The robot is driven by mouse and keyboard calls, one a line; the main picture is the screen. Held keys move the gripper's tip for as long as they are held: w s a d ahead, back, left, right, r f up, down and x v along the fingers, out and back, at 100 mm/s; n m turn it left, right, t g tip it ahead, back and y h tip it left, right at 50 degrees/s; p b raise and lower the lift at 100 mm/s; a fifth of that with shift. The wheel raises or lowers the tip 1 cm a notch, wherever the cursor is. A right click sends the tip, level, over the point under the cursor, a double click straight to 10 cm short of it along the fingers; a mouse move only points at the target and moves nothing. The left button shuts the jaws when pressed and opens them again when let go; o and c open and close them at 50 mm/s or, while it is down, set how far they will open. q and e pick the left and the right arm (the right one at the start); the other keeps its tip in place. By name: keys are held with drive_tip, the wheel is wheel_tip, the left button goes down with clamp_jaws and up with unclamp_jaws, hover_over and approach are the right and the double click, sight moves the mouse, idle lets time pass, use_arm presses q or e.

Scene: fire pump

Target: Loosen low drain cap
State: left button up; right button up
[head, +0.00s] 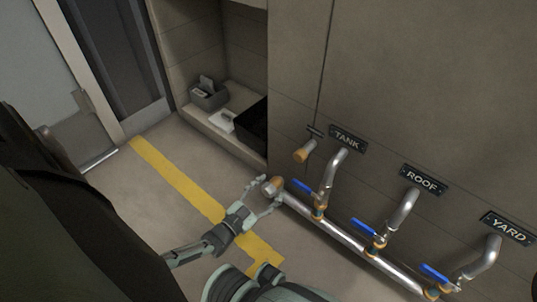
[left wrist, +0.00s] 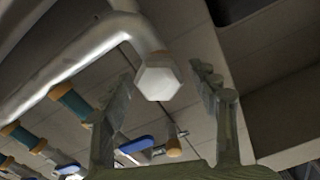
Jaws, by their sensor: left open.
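The low drain cap (head: 270,187) is at the left end of the low silver pipe (head: 335,231), close to the floor. In the left wrist view, it shows as a pale hex-shaped cap (left wrist: 158,80) on the end of a bent pipe, its flat face toward the camera. My left gripper (head: 266,194) is open and empty at the cap. In the left wrist view its two fingers (left wrist: 162,92) stand on either side of the cap, with visible gaps. I cannot tell whether they reach past its face. My right gripper is not in view.
Blue-handled valves (head: 301,188) sit along the pipe below the TANK (head: 347,138), ROOF (head: 423,178) and YARD (head: 508,229) signs. A brass-coloured fitting (head: 304,152) sticks out of the wall above the cap. A low shelf (head: 205,128) and yellow floor stripe (head: 178,180) lie left.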

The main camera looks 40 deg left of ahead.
use_arm(q)
drive_tip(key=c, duration=1.2)
drive_tip(key=shift+o, duration=0.2)
